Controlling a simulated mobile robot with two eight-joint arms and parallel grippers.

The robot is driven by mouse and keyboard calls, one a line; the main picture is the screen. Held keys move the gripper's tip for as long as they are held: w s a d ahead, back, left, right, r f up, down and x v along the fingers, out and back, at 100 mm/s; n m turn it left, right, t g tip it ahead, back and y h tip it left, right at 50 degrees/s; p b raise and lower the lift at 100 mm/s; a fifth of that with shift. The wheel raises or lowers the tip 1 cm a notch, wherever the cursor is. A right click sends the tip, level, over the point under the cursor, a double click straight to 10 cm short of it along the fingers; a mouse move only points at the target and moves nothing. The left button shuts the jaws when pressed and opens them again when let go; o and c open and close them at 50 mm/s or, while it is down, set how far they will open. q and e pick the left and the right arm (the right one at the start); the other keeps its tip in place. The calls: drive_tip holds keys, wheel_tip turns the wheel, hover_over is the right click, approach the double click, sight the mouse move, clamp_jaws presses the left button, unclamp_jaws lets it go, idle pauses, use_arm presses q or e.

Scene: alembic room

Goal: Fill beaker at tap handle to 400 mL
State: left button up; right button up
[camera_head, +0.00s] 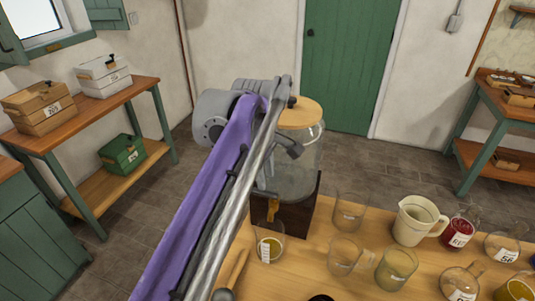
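A large glass dispenser (308,160) with a wooden lid stands on a dark wooden base (307,217) on the table. Its brass-coloured tap (274,212) points down at the front. A glass beaker (269,243) with a white label stands under the tap and holds some yellowish liquid; I cannot read its level. My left arm crosses the view from the bottom, and my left gripper (267,188) is at the dispenser's front, just above the tap. Whether it touches the tap handle, and whether its fingers are open or shut, is unclear. My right gripper is not in view.
The wooden table (300,270) also bears empty glassware, a cream jug (417,221), a jar of red liquid (459,232) and labelled flasks. A wooden spoon (233,272) lies left of the beaker. Shelves with boxes stand left and right; a green door (352,60) is behind.

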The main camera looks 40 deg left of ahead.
sight(265, 192)
use_arm(q)
drive_tip(key=shift+n, duration=0.9)
drive_tip(key=x, duration=0.3)
drive_tip(key=a+x, duration=0.1)
drive_tip(key=x, duration=0.5)
drive_tip(key=shift+w+a+b, duration=0.3)
drive_tip(key=shift+w+a, duration=0.05)
drive_tip(key=shift+w, duration=0.05)
clamp_jaws()
drive_tip(key=shift+s+d+n, duration=0.15)
drive_tip(key=shift+s+n, duration=0.05)
drive_tip(key=shift+n, duration=1)
